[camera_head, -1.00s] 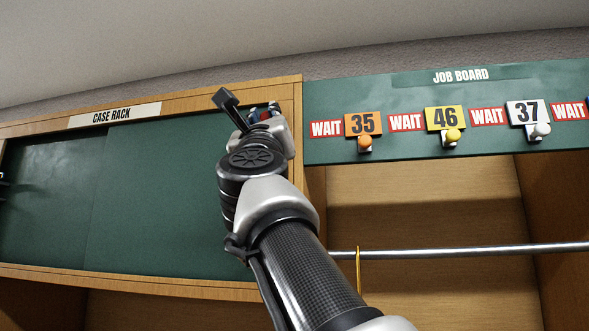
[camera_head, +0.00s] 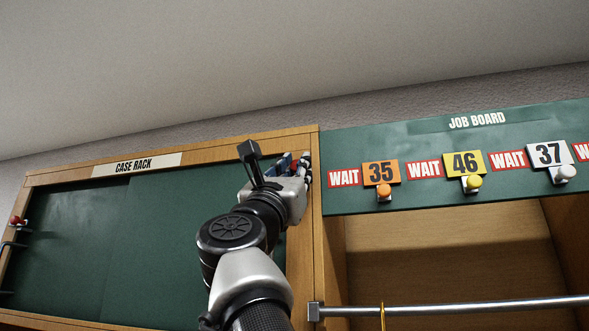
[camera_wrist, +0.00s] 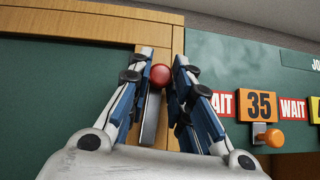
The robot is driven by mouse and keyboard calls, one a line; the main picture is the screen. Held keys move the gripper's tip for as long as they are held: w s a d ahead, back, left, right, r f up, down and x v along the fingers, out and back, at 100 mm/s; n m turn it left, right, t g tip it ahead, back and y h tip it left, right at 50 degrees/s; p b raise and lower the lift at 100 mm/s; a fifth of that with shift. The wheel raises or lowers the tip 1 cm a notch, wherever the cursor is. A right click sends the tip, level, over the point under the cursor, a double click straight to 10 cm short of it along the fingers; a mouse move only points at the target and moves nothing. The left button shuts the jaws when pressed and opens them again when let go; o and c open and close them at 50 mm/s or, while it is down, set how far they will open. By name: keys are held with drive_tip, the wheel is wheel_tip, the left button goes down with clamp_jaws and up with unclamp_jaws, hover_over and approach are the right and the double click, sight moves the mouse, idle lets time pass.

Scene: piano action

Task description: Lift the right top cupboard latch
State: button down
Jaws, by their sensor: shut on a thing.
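The right top latch shows in the wrist view as a red ball knob (camera_wrist: 160,75) with a grey metal bar below it, at the upper right of the cupboard's wooden frame. My gripper (camera_wrist: 161,70) has its blue and black fingers on either side of the knob and is shut on it. In the head view my gripper (camera_head: 298,165) is at the upper right corner of the case rack cupboard (camera_head: 312,230); a bit of red shows between the fingers, and the rest of the latch is hidden. A similar red knob (camera_head: 15,220) is at the cupboard's far left edge.
The green job board (camera_head: 420,135) is right of the cupboard, with an orange 35 tag (camera_head: 381,171), a yellow 46 tag (camera_head: 464,163) and a white 37 tag (camera_head: 549,153) on pegs. A metal rail (camera_head: 450,308) runs below it.

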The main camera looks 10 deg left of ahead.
drive_tip(key=shift+s+r, duration=0.1)
drive_tip(key=c, duration=1.4)
unclamp_jaws()
drive_tip(key=shift+c, duration=0.2)
drive_tip(key=v, duration=1.2)
